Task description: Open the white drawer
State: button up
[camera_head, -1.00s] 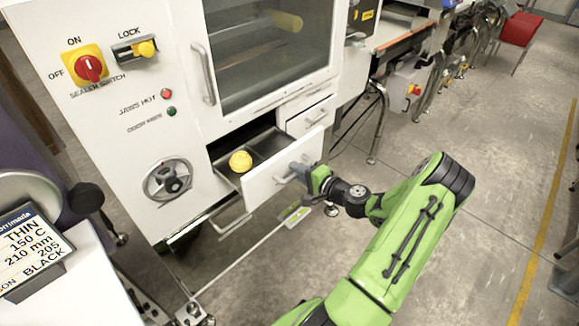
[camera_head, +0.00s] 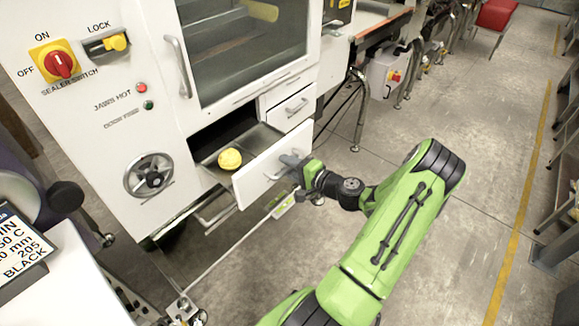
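The white drawer (camera_head: 262,178) is pulled well out of the white machine's front, below its window, and its grey inside shows. A round yellow object (camera_head: 230,158) lies in it near the left side. My gripper (camera_head: 291,164) is at the handle on the drawer's front, coming from the right. Its fingers appear closed around the handle, though they are small and partly hide it.
A smaller shut drawer (camera_head: 297,107) with its own handle sits just above and right. The machine's front carries a handwheel (camera_head: 148,175) and a red rotary switch (camera_head: 62,64). A label stand (camera_head: 22,246) is at lower left.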

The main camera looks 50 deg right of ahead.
jog(key=p+v, duration=0.2)
jog(key=v, duration=1.3)
jog(key=shift+s, duration=0.35)
jog(key=shift+r, duration=0.1)
jog(key=w+a+r+n+g+y+p, duration=0.2)
jog(key=w+a+r+n+g, duration=0.25)
jog(key=a, duration=0.35)
jog(key=w+a+r+n+g+y+p, duration=0.1)
jog(key=w+a+r+n+g+y, duration=0.1)
jog(key=w+a+r+n+g, duration=0.5)
jog(key=s+a+r+n+t+h+p, duration=0.1)
jog(key=s+a+r+n+h+p, duration=0.3)
jog(key=s+a+r, duration=0.9)
jog(key=s+a+n, duration=0.1)
jog(key=a+n, duration=0.1)
jog(key=a, duration=0.1)
jog(key=shift+h, duration=0.3)
